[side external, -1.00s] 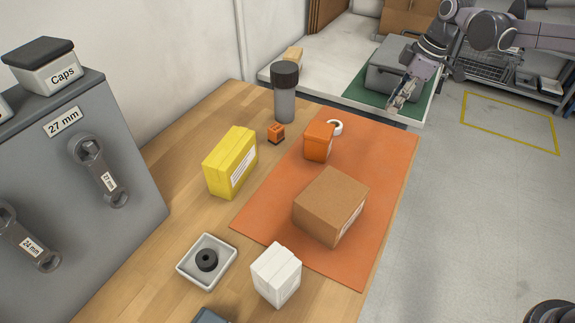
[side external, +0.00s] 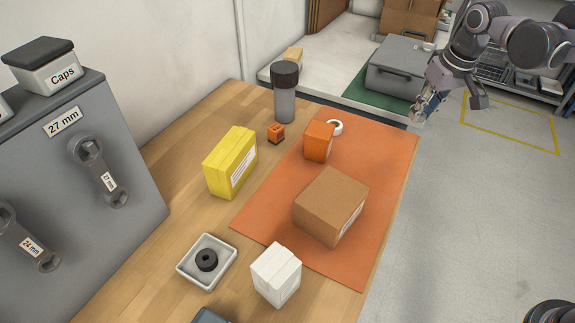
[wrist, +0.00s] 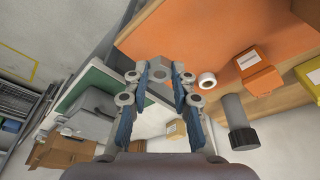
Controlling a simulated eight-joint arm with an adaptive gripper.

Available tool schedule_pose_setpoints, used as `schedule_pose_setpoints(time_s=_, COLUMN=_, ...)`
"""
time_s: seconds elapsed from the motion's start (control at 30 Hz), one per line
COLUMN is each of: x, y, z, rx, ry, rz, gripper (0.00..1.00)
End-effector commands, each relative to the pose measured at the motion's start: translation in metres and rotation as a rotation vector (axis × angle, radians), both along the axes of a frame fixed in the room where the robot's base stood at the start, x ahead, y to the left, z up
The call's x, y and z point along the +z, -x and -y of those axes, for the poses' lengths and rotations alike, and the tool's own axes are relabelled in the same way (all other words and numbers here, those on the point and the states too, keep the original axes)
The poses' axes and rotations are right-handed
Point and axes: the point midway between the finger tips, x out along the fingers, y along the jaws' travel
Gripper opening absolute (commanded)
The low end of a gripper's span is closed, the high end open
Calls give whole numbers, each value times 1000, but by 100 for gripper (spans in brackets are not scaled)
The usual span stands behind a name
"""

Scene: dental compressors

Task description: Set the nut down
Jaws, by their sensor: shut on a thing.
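The nut (wrist: 159,71) is a grey piece with a hole, held between my fingertips in the wrist view. My gripper (wrist: 160,74) is shut on it, with a blue-sided finger on each side. In the side view my gripper (side external: 421,110) hangs past the far right corner of the orange mat (side external: 270,205), near the edge of the white bench. There the nut is too small to make out.
A brown carton (side external: 330,206), an orange box (side external: 318,142) and a white ring (side external: 335,127) are on the mat. A grey case (side external: 395,72) stands on the green mat behind. A dark-capped bottle (side external: 285,92) and a yellow box (side external: 231,161) stand left. The mat's right strip is clear.

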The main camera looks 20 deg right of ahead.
Motion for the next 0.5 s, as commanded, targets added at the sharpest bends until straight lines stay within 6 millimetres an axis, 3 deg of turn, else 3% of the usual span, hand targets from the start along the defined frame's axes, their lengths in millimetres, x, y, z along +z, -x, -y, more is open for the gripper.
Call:
schedule_pose_setpoints(time_s=0.1, x=5, y=-4, z=-23, rx=-42, ry=0, rz=5, gripper=0)
schedule_pose_setpoints(time_s=0.27, x=10, y=-23, z=-67, rx=37, ry=0, rz=1, gripper=0)
schedule_pose_setpoints(time_s=0.5, x=13, y=-50, z=-159, rx=310, ry=2, rz=-11, gripper=0)
